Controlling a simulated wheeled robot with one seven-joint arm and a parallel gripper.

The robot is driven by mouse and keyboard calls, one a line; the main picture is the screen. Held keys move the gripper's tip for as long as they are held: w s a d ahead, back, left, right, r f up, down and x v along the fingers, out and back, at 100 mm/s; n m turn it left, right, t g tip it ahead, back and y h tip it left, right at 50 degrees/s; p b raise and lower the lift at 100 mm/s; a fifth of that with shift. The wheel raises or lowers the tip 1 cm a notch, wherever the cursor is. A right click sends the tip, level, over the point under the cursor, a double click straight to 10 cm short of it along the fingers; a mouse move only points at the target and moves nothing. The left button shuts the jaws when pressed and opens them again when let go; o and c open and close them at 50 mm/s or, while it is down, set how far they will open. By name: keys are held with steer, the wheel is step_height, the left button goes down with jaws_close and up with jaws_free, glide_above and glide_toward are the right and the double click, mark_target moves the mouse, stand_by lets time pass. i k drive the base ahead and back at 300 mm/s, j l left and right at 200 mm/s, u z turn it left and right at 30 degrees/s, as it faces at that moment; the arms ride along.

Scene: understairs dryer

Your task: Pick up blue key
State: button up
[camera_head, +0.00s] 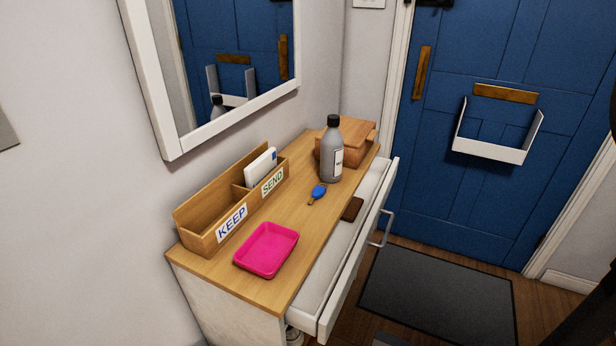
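The blue key (318,192) lies on the wooden top of the cabinet (220,266), near its front edge. It has a rounded blue head, and its narrow brownish end points toward the lower left. It sits just in front of the grey bottle, with a small gap to the pink tray. My gripper is not in view. A dark shape at the lower right edge of the picture is cut off, and I cannot tell what it is.
A grey bottle (331,157), a wooden box (358,131), a pink tray (266,250) and a KEEP/SEND letter holder (203,238) stand on the cabinet. The open drawer (330,262) juts out in front, holding a brown item (352,209). A dark mat (437,296) lies before the blue door (480,200).

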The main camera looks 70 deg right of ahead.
mark_target(318, 192)
steer(key=k+l+z, duration=0.1)
steer(key=z, duration=0.95)
steer(key=k+j+u, duration=0.15)
steer(key=j, duration=0.3)
steer(key=k+j+u, duration=0.15)
steer(key=j, duration=0.3)
steer(key=l, duration=0.25)
